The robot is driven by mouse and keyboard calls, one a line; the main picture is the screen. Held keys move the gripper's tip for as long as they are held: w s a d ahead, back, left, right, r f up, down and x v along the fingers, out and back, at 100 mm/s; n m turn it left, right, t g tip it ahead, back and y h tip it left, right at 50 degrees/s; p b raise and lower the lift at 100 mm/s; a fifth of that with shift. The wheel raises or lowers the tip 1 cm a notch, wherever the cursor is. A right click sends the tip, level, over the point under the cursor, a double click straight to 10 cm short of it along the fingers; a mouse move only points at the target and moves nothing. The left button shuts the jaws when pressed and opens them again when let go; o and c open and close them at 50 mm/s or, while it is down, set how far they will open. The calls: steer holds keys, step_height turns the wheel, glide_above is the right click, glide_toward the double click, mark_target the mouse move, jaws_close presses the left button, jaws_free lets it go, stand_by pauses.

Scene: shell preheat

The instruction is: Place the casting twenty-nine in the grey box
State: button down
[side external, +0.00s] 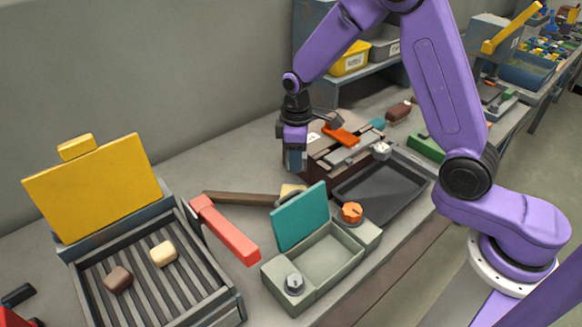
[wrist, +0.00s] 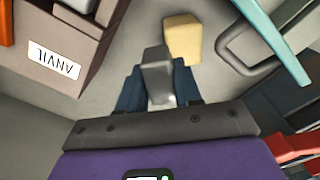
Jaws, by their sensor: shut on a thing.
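My gripper (side external: 295,160) hangs above the bench, beside the brown crate, with its fingers pointing down. In the wrist view its dark blue fingers are shut on a grey block-like piece (wrist: 157,72). No number is readable on this piece, so I cannot tell whether it is casting twenty-nine. A grey-green box (side external: 325,258) with its teal lid (side external: 301,216) raised stands in front of my gripper, to the lower right. Its visible inside looks empty. Two other small pieces, one brown (side external: 118,279) and one cream (side external: 163,254), lie on the slatted grill (side external: 148,296) at left.
A brown crate (wrist: 40,30) labelled ANVIL stands close to my gripper. A tan block (wrist: 183,38) lies near the held piece. A wooden handle (side external: 238,198), a red bar (side external: 226,231) and a black tray (side external: 380,190) surround the box. The grill's yellow lid (side external: 95,200) stands raised.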

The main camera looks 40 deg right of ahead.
step_height(320, 180, up, 6)
steer(key=shift+s+r, duration=0.1)
steer(key=s+n, duration=0.9)
steer(key=s, duration=2.1)
glide_above(323, 263)
step_height(323, 263, down, 15)
steer(key=shift+s+d+r, duration=0.1)
steer(key=shift+s, duration=0.05)
steer(key=shift+f, duration=1.75)
